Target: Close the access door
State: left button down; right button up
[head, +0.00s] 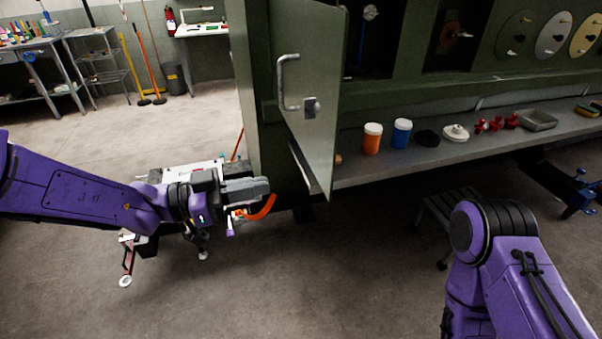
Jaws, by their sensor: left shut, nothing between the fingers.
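The access door (315,60) is a grey-green panel hinged on the green fuselage structure (262,60). It stands open, swung out towards me and seen at a steep angle. It has a bar handle (283,82) and a small latch plate (311,107) on the face turned to the left.
A grey ledge (480,150) right of the door carries an orange jar (372,138), a blue jar (401,133), red parts (490,125) and a metal tray (537,120). A step stool (450,208) stands below. A low cart (185,170) is behind my left arm. Floor in the middle is clear.

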aim_at(317, 175)
pick_arm(q)
jog(key=p+x, duration=0.2)
jog(key=x, duration=0.6)
jog(key=shift+r+p, duration=0.1)
jog(key=shift+p, duration=0.25)
jog(key=shift+d, duration=0.5)
jog(key=shift+w+a, duration=0.1)
